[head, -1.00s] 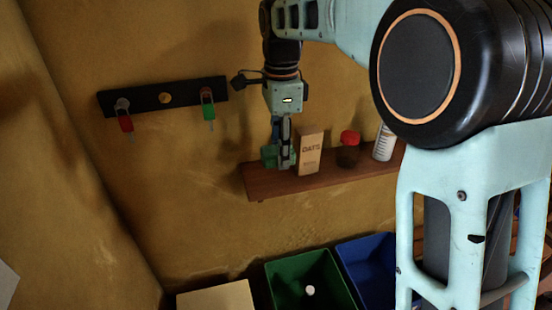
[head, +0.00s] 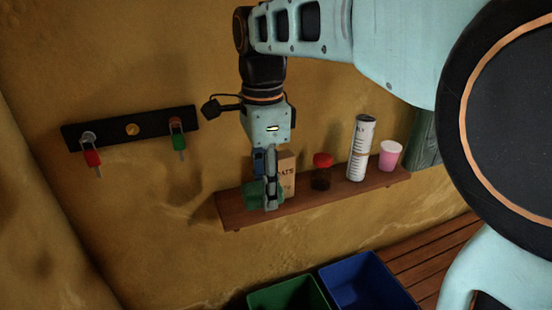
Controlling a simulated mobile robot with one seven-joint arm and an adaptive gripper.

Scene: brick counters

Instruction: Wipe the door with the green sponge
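My gripper (head: 270,206) hangs straight down in front of the wall shelf, seen almost edge-on. Its narrow fingers are at the green sponge (head: 252,197), which shows on both sides of them, and appear closed on it. The sponge is in front of the shelf's left part and overlaps the oats box in the picture. I cannot tell whether it touches the shelf. A green wooden panel (head: 425,138) shows at the right, partly hidden by my arm; I cannot tell whether it is the door.
The shelf (head: 233,213) holds an oats box (head: 288,165), a red-lidded jar (head: 321,178), a tall white can (head: 358,155) and a pink cup (head: 390,155). A rack (head: 107,132) with two padlocks hangs left. Green (head: 290,296) and blue (head: 365,285) bins stand below.

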